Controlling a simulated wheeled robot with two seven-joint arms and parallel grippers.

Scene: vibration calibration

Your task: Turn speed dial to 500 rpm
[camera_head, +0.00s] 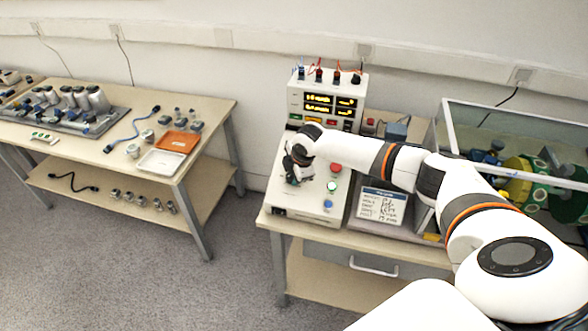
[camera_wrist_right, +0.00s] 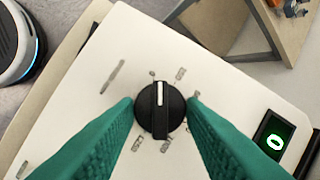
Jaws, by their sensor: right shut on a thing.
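The speed dial (camera_wrist_right: 171,119) is a round black knob with a white pointer line, seen from above in the right wrist view. Its line points toward the top of the picture. Small labels surround it on the pale panel (camera_wrist_right: 95,125), too blurred to read. A small dark display (camera_wrist_right: 275,138) beside it shows a green 0. My right gripper (camera_wrist_right: 160,106) has its green fingers on opposite sides of the dial, shut on it. In the head view my right gripper (camera_head: 297,174) is over the left part of the white control box (camera_head: 292,212) and hides the dial.
Red, green and blue buttons (camera_head: 328,204) sit right of my gripper. A meter unit (camera_head: 348,84) with yellow displays stands behind. A sign (camera_head: 381,206) and a glass-walled enclosure (camera_head: 520,118) with green and yellow parts are to the right. Another table (camera_head: 205,113) stands left.

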